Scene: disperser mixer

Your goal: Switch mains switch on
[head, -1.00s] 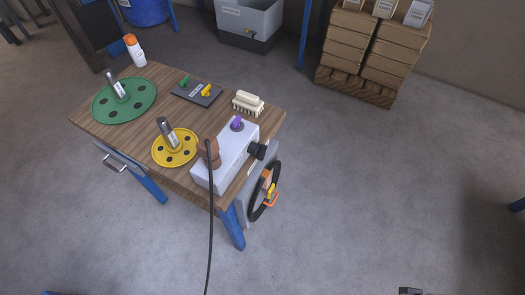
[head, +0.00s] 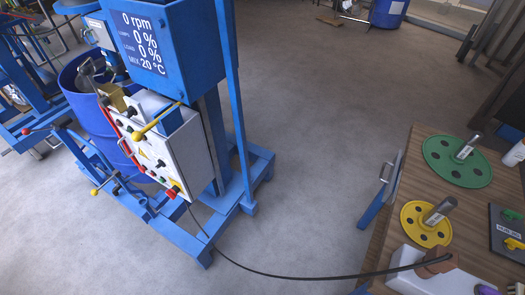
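The disperser mixer (head: 185,45) stands at left, blue, with a display reading 0 rpm, 0 %, 0 % and 20 °C. Its light grey control box (head: 190,150) hangs below the display, tilted in the picture. On it are a yellow lever (head: 157,118), several small buttons and knobs, and a red knob (head: 172,191) at the lower edge. I cannot tell for certain which of these is the mains switch, or its position. My gripper is not seen in the current head view.
A blue drum (head: 92,105) stands left of the control box. A black cable (head: 290,275) runs from the mixer to a brown plug (head: 437,262) on the wooden bench (head: 405,190), which holds green and yellow discs.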

